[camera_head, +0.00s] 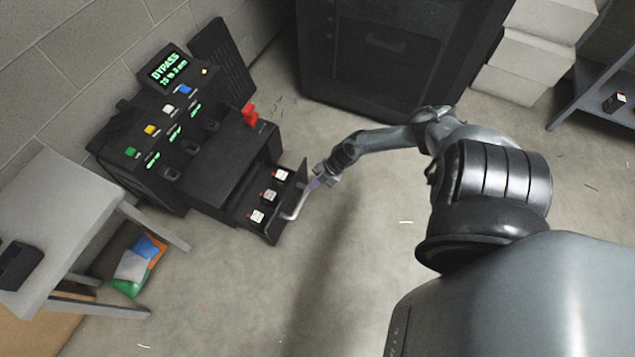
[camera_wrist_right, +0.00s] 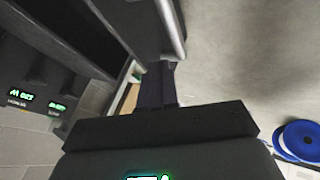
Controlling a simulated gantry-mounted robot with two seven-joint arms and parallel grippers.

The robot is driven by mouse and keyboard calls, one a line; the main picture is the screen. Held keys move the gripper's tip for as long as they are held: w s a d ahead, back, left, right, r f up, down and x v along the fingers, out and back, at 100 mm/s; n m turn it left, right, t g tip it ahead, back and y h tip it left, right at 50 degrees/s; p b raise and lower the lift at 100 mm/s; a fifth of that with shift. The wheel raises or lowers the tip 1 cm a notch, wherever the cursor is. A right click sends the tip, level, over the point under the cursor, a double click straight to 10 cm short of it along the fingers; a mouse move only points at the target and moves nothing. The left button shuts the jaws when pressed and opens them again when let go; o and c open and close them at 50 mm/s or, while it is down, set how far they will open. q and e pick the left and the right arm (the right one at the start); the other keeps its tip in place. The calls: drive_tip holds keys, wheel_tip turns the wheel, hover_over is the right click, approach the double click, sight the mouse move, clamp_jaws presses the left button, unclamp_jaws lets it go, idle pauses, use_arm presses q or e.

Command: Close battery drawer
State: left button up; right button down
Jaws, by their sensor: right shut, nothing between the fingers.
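The battery drawer (camera_head: 262,231) stands pulled out from the front of the black cabinet (camera_head: 215,165) in the head view. Several batteries with white labels (camera_head: 269,195) sit in it. A light grey bar handle (camera_head: 296,207) runs along its front. My right gripper (camera_head: 313,184) is at the far end of this handle, close to the drawer front. In the right wrist view its dark shut fingers (camera_wrist_right: 157,84) are near the end of the handle (camera_wrist_right: 170,28). I cannot tell whether they touch it. My left gripper is not in view.
A grey table (camera_head: 60,205) stands at the left, with colourful bags (camera_head: 138,265) on the floor beside it. A large black cabinet (camera_head: 395,45) stands behind my right arm. A blue ring-shaped thing (camera_wrist_right: 300,140) shows in the wrist view. The floor before the drawer is clear.

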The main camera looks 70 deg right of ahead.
drive_tip(key=w+f+b, duration=0.1)
drive_tip(key=w, duration=0.1)
drive_tip(key=w+a+f+b, duration=0.1)
drive_tip(key=w+f+b, duration=0.2)
drive_tip(key=w+b, duration=0.1)
drive_tip(key=w, duration=0.1)
drive_tip(key=shift+a+f, duration=0.15)
drive_tip(key=shift+f, duration=0.05)
drive_tip(key=shift+a, duration=0.1)
